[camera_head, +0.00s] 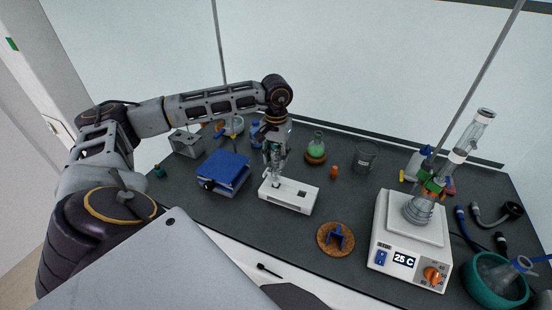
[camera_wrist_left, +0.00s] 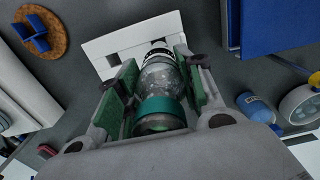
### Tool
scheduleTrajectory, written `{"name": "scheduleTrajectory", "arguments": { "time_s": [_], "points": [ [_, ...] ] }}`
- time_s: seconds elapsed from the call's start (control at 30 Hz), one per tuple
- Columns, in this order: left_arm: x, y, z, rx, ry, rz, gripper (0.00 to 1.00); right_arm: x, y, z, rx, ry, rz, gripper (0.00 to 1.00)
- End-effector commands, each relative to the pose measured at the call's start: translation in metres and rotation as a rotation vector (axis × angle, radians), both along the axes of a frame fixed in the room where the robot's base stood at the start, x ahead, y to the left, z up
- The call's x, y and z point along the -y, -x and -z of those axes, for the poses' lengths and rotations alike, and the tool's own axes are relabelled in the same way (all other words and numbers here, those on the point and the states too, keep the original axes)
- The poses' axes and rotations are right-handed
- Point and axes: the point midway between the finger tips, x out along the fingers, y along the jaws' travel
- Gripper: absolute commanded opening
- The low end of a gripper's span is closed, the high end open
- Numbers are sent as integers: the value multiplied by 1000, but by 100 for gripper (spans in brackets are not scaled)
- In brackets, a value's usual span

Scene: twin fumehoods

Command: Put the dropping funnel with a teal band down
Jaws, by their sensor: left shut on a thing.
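The dropping funnel (camera_wrist_left: 160,80) is a clear glass body with a teal band (camera_wrist_left: 160,107) in the left wrist view. My left gripper (camera_head: 275,158) is shut on it, with green finger pads on both sides of the glass. The funnel's far end points toward a white block (camera_head: 300,196) on the bench, which also shows in the left wrist view (camera_wrist_left: 105,47). In the head view the funnel is mostly hidden by the fingers and stands over the block's left part. I cannot tell whether it touches the block. My right gripper is not in view.
A blue lab jack (camera_head: 224,169) stands left of the block. A green flask (camera_head: 316,146), an orange bottle (camera_head: 334,172) and a beaker (camera_head: 365,157) stand behind. A hotplate (camera_head: 408,262) bearing clamped glassware is at right. A cork ring (camera_head: 322,240) with a blue piece lies in front.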

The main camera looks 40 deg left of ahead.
Motion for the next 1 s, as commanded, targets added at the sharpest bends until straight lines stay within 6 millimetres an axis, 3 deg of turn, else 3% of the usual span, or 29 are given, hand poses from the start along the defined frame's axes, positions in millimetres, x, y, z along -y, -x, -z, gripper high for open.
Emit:
{"name": "scheduleTrajectory", "arguments": {
  "time_s": [0.2, 1.0],
  "points": [
    [0, 0, 13, 0, 1, 0, 14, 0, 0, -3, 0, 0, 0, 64],
    [0, 0, 24, 0, 1, 0, 14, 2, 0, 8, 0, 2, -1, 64]
  ]
}}
